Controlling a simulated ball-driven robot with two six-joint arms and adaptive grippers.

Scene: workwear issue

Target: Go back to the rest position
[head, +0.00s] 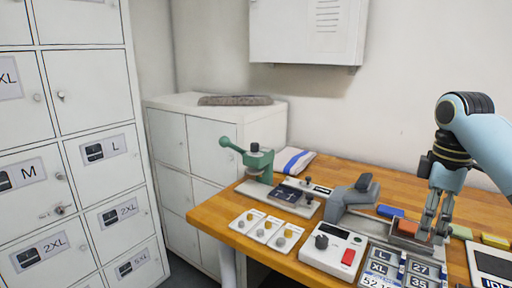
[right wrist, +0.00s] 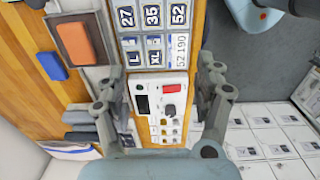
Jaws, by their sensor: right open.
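My right gripper (head: 433,236) hangs fingers-down over the right part of the wooden table (head: 345,172). In the right wrist view its two fingers (right wrist: 160,92) stand wide apart with nothing between them. It is open and empty. Below it are the size-label board (head: 392,270) with tiles such as L, XL, 27 and 35, and a white device (head: 333,250) with a black knob and a red button. The label board also shows in the right wrist view (right wrist: 150,22). My left gripper is in neither view.
A green hand press (head: 258,160), a grey tool (head: 352,196), a blue block (head: 390,211) and a folded cloth (head: 295,161) are on the table. An orange block (right wrist: 82,42) lies in a tray. White lockers (head: 92,85) stand left. A wall cabinet (head: 308,30) hangs behind.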

